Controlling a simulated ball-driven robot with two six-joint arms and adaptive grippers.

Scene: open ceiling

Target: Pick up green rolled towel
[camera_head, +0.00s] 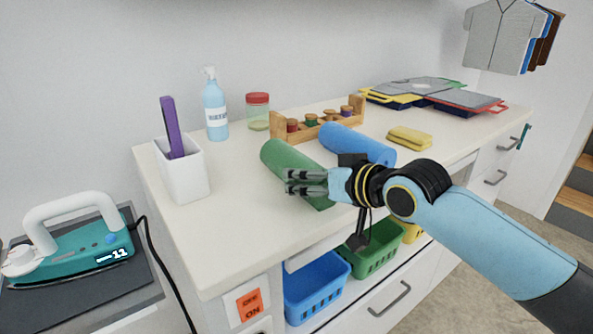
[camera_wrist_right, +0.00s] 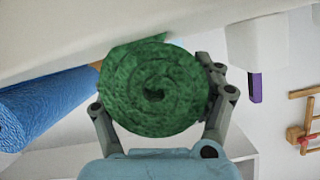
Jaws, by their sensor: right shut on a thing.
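The green rolled towel (camera_head: 289,163) lies on the white counter in the head view, running from back left to front right. My right gripper (camera_head: 304,182) is at its near part, with its fingers across the roll. In the right wrist view, the towel (camera_wrist_right: 150,88) shows its round spiral end between the two fingers of the gripper (camera_wrist_right: 160,108), which is shut on it. The towel appears to rest on or very close to the counter; I cannot tell whether it is lifted. My left gripper is not in view.
A blue rolled towel (camera_head: 357,144) lies just right of the green one. The front-left counter (camera_head: 230,240) is clear.

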